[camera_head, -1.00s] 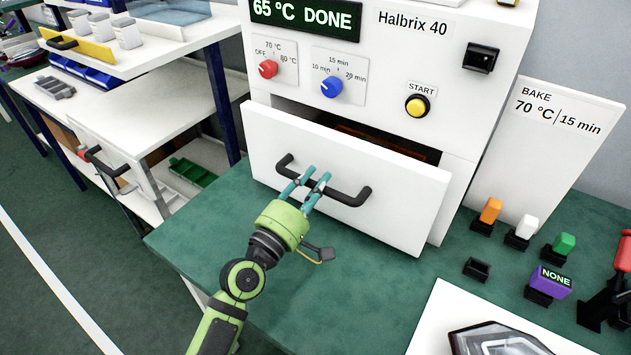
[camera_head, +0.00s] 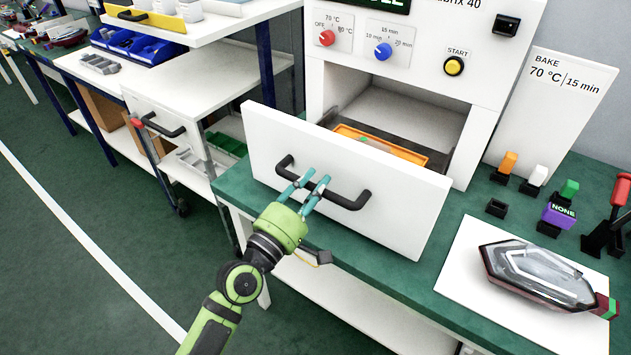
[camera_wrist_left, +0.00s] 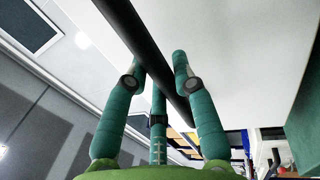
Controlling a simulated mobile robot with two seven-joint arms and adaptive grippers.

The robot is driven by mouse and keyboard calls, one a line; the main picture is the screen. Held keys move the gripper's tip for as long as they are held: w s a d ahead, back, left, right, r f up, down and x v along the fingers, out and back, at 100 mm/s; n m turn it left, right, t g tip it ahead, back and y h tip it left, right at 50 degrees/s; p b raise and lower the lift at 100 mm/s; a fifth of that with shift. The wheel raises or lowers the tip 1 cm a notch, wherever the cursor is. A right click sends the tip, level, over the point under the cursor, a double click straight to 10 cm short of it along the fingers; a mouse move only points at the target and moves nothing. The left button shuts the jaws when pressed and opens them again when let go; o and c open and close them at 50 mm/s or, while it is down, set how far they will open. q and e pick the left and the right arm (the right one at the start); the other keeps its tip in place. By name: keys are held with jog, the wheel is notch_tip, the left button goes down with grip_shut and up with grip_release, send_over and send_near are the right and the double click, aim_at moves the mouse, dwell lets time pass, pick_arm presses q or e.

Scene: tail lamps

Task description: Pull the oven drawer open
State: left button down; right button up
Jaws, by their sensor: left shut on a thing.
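The white oven drawer (camera_head: 390,217) stands well out from the oven (camera_head: 420,85), with the dark opening showing behind its front. Its black bar handle (camera_head: 337,192) runs across the drawer front. My left gripper (camera_head: 308,183) is shut on the handle near its left-middle part. In the left wrist view, the handle (camera_wrist_left: 142,45) passes between my teal fingers (camera_wrist_left: 165,75). An orange tray (camera_head: 381,143) lies inside the drawer; its contents are partly hidden by the drawer front. My right gripper is not in view.
A tail lamp (camera_head: 536,273) lies on a white mat (camera_head: 466,268) at the right. Coloured blocks and a purple "NONE" block (camera_head: 559,215) stand near the bake sign (camera_head: 559,100). A cart (camera_head: 165,95) stands at the left; the floor in front is clear.

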pick_arm(q)
jog(key=shift+s+a, duration=0.1)
jog(key=shift+s, duration=0.1)
jog(key=c, duration=1)
grip_release()
jog(key=shift+s+a, duration=0.1)
jog(key=v, duration=1.1)
jog(key=shift+s+a, duration=0.2)
jog(key=shift+s, duration=0.1)
jog(key=shift+f, duration=0.1)
